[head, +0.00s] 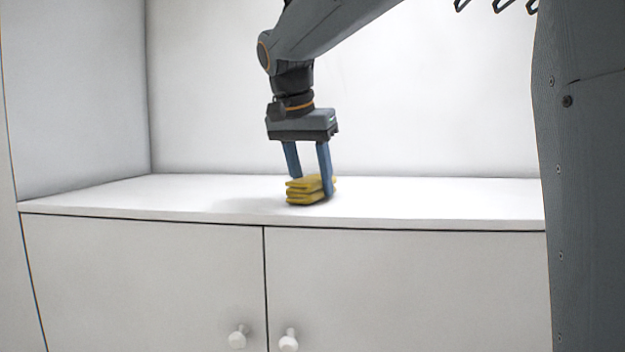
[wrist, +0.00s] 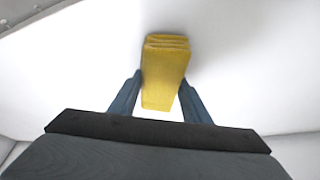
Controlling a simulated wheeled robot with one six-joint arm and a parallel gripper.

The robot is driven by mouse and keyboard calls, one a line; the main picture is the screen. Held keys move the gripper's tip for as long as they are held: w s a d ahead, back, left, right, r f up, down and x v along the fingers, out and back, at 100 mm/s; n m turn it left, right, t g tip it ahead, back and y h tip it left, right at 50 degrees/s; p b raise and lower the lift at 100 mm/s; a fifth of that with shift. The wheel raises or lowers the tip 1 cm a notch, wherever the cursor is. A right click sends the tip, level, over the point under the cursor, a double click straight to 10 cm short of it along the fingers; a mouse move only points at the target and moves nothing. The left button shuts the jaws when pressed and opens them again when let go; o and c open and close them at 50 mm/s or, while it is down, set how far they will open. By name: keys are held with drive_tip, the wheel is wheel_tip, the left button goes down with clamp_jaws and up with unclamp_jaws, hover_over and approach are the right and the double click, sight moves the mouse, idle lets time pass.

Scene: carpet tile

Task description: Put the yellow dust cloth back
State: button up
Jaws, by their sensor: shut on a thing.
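The yellow dust cloth (head: 303,191) is a folded stack of several layers. It is at the white surface on top of the cabinet, near its front edge; I cannot tell whether it touches the surface or is just above it. My gripper (head: 311,186) points down with its blue fingers on either side of the cloth, shut on it. In the wrist view the cloth (wrist: 165,75) extends out beyond the fingertips of my gripper (wrist: 161,90). One finger hides part of the cloth in the head view.
The white cabinet top (head: 430,200) is bare to the left and right of the cloth. White walls stand behind and at the left. Two cabinet doors with round white knobs (head: 289,341) are below the front edge and look closed.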

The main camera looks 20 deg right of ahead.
drive_tip(key=shift+f, duration=0.15)
drive_tip(key=o, duration=1)
drive_tip(key=b+v, duration=0.2)
drive_tip(key=v, duration=1)
